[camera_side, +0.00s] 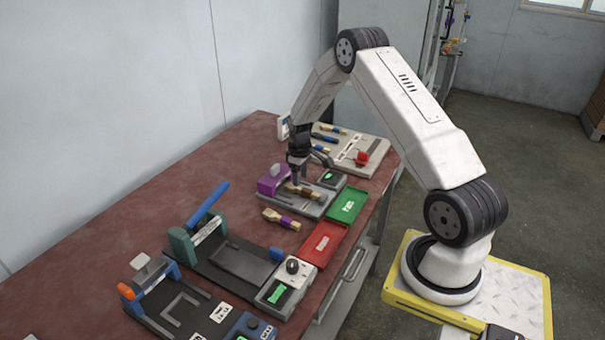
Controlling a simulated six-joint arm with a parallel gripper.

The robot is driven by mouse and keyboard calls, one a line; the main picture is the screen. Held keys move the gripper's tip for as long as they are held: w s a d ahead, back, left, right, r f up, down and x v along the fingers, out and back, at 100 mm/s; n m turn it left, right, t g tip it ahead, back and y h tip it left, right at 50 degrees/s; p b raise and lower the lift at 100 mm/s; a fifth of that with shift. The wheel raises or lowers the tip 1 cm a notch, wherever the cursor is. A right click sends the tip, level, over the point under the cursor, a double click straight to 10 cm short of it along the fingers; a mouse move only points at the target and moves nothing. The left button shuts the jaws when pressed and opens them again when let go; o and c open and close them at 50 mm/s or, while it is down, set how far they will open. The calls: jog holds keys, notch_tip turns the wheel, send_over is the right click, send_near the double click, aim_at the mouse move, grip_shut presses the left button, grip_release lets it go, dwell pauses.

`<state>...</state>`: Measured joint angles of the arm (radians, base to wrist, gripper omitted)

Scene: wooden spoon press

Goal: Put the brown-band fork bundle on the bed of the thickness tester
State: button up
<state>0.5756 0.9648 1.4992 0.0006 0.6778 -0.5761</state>
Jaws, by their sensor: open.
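The brown-band fork bundle (306,191) lies on the grey bed (312,209) of a small device with a purple head (270,181) and a green-lit display (328,177), which looks like the thickness tester. The bundle is light wood with a dark brown band. My gripper (299,181) points down just above the bundle's left end, with its jaws open. Whether the fingers touch the bundle is too small to tell.
A purple-band bundle (281,219) lies on the red table in front. A green tray (347,205) and red tray (323,243) stand at right. A blue-handled press (205,225) and another fixture (175,310) are nearer. A board with more bundles (350,148) is behind.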

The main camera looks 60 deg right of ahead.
aim_at(300, 188)
notch_tip(300, 188, up, 8)
dwell(0.5)
jog(key=shift+r, duration=0.1)
jog(key=s+a+r+t, duration=0.1)
jog(key=s+a+r, duration=0.15)
jog(key=a, duration=0.65)
jog(key=s+a+r, duration=0.2)
jog(key=a+r, duration=0.1)
jog(key=a, duration=0.5)
jog(key=s+a+t, duration=0.1)
jog(key=s+a, duration=0.9)
jog(key=a, duration=0.1)
jog(key=shift+s+r+t, duration=0.25)
jog(key=shift+r+t, duration=0.05)
